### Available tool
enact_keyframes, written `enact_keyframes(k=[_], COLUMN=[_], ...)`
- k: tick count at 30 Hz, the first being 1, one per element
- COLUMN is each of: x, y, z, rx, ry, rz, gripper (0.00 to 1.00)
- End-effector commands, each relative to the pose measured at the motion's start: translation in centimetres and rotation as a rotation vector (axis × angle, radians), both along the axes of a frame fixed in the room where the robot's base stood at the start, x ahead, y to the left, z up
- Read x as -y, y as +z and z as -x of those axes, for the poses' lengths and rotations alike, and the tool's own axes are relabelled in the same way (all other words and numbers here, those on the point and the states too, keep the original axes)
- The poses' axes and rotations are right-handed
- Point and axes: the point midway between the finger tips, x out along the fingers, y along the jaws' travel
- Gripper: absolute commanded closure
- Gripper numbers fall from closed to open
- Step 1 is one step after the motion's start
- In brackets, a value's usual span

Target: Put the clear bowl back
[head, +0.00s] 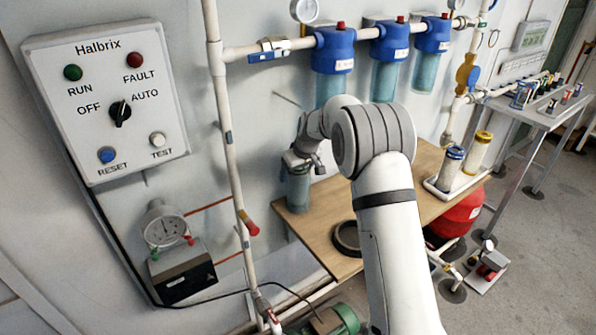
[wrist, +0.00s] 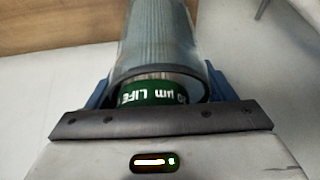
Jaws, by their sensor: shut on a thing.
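The clear bowl (head: 298,190) hangs upright from my gripper (head: 302,160) in the head view, at the left end of the wooden bench. I cannot tell whether its bottom touches the bench. In the wrist view my gripper (wrist: 158,85) has its blue fingers on both sides of the clear bowl (wrist: 158,35). A ribbed cartridge with a green printed band (wrist: 160,93) shows inside it. Three blue filter heads (head: 334,50) hang on the pipe above. Teal bodies show below them; the left one's lower part is hidden behind my arm.
The wooden bench (head: 318,235) carries a dark ring (head: 346,238) and a white tray (head: 440,190) with a blue-topped and a yellow-topped cartridge. A vertical pipe (head: 229,130) and control box (head: 110,100) stand left. A grey side table (head: 545,115) is right.

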Motion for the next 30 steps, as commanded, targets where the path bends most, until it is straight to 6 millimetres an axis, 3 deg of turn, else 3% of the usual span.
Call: enact_keyframes(k=[1, 2, 9, 17, 22, 30], x=[0.0, 0.0, 0.0, 0.0, 0.2, 3.3], y=[-0.2, -0.2, -0.2, -0.1, 1.1, 1.0], z=[0.0, 0.0, 0.0, 0.0, 0.3, 4.9], rx=[0.002, 0.000, 0.000, 0.000, 0.003, 0.000], ry=[0.000, 0.000, 0.000, 0.001, 0.001, -0.002], rz=[0.000, 0.000, 0.000, 0.000, -0.001, -0.001], gripper=[0.72, 0.22, 0.03, 0.02, 0.02, 0.02])
